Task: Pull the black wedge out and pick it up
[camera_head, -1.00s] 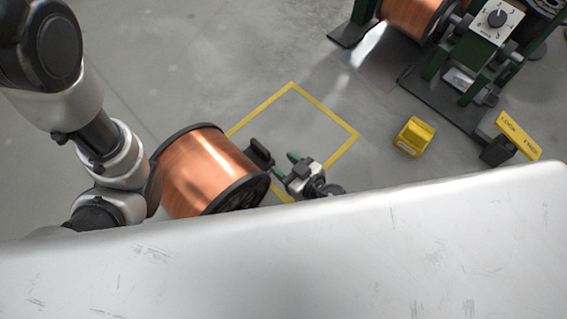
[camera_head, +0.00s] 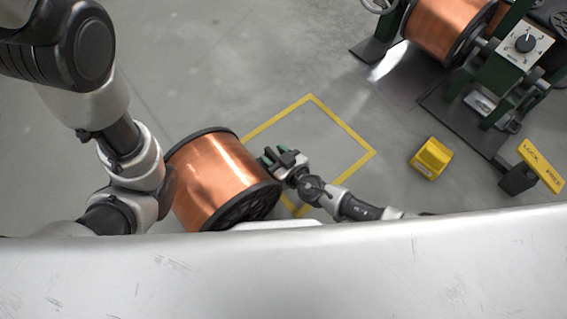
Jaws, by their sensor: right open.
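A large copper spool (camera_head: 217,178) with black flanges lies on its side on the floor at left centre. The black wedge (camera_head: 286,156) is small and dark, at the spool's right side. My right gripper (camera_head: 271,160) has green fingertips and is at the wedge, close to the spool's flange. Its jaws are open. The fingers and wedge overlap here, so I cannot tell whether they touch. My left arm (camera_head: 125,140) comes down at the left beside the spool. Its gripper is hidden.
A yellow outlined square (camera_head: 345,128) is marked on the floor, mostly bare. A yellow block (camera_head: 431,158) stands right of it. A black block with a yellow sign (camera_head: 540,165) is further right. A green machine (camera_head: 490,80) with another copper spool (camera_head: 445,28) stands at the upper right.

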